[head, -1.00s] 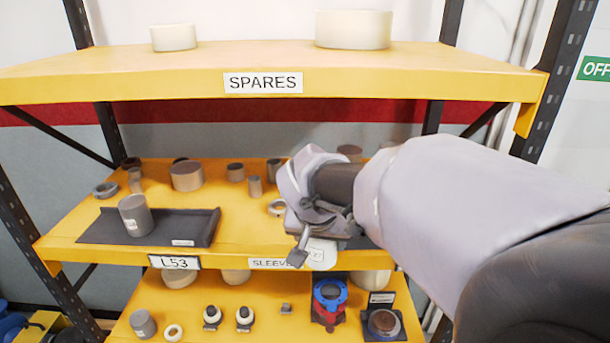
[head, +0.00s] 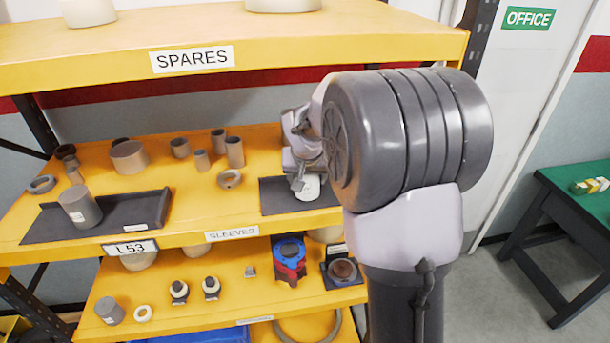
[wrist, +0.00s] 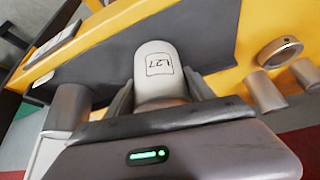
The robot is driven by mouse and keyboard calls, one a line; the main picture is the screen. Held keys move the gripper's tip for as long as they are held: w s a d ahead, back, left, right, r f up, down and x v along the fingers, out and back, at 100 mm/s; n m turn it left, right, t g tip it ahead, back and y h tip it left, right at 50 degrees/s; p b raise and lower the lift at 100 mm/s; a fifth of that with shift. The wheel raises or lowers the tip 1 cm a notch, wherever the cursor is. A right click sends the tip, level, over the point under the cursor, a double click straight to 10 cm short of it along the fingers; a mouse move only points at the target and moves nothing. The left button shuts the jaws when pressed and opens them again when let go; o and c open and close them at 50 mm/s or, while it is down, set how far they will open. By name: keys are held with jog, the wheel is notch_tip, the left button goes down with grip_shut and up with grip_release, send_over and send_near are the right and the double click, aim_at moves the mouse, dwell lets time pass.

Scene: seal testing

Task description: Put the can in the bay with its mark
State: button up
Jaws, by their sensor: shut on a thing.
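My gripper (head: 302,180) is shut on a white can (head: 308,188). In the wrist view the can (wrist: 157,72) sits between the two fingers (wrist: 160,95), with the mark L27 on the face towards the camera. The can is at the dark right bay tray (head: 275,197) on the middle shelf; I cannot tell whether it touches the tray. This tray (wrist: 215,35) also shows behind the can in the wrist view. My arm hides the right bay's front label in the head view.
Several brown and grey sleeves stand behind, with a ring (head: 230,179) left of the right tray. The SPARES shelf (head: 290,50) is overhead. A lower shelf holds a blue and red fixture (head: 289,258). A green table (head: 575,185) stands at right.

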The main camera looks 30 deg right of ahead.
jog(key=shift+s+f, duration=0.1)
jog(key=shift+f, duration=0.05)
jog(key=o, duration=1.7)
